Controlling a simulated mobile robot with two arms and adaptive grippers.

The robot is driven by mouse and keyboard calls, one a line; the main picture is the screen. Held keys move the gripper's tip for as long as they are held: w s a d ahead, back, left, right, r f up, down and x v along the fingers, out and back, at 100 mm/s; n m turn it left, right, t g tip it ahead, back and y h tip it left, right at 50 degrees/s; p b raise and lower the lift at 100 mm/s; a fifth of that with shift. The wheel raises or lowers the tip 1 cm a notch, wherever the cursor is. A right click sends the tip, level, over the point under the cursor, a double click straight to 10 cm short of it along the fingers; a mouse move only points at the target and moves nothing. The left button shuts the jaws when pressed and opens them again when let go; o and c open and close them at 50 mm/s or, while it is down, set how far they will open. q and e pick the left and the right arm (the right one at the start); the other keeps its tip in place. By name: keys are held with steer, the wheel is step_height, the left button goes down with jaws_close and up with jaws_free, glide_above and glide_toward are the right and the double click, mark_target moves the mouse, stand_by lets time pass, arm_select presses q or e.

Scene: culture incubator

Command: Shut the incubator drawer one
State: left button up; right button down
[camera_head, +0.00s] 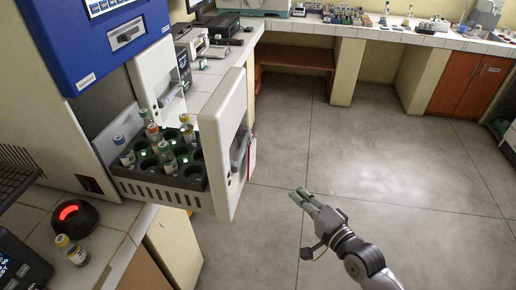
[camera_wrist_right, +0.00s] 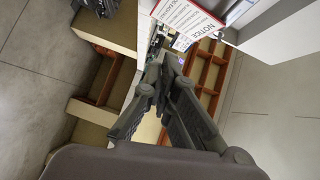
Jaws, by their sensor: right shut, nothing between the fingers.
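The incubator drawer (camera_head: 185,203) stands pulled out to the right of the incubator in the head view. It is a dark slotted tray with several small vials standing in its wells. Its white front panel (camera_head: 220,160) has a grey handle (camera_head: 240,150) on the outer face. My right gripper (camera_head: 301,197) is shut and empty, over the floor to the right of the panel and apart from it. In the right wrist view its fingers (camera_wrist_right: 158,75) meet near the middle, with a white panel (camera_wrist_right: 285,35) at upper right. My left gripper is not in view.
A second white front panel (camera_head: 160,75) stands out behind the drawer. A red-topped black device (camera_head: 70,217) and a loose vial (camera_head: 70,250) sit on the near counter. A notice sheet (camera_wrist_right: 188,18) shows in the wrist view. The floor (camera_head: 380,150) beyond my gripper is clear.

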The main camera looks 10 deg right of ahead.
step_height(320, 180, up, 8)
steer(key=a+f+y, duration=0.1)
steer(key=a+y, duration=0.1)
steer(key=p, duration=0.3)
glide_toward(250, 149)
steer(key=w+d, duration=0.1)
steer(key=w, duration=0.2)
steer(key=w+a, duration=0.1)
steer(key=w+a+p, duration=0.1)
steer(key=a, duration=0.1)
steer(key=shift+f+m+t, duration=0.2)
steer(key=shift+m+t, duration=0.2)
steer(key=shift+w+a, duration=0.1)
steer(key=shift+a, duration=0.35)
steer(key=shift+f, duration=0.1)
steer(key=shift+w, duration=0.15)
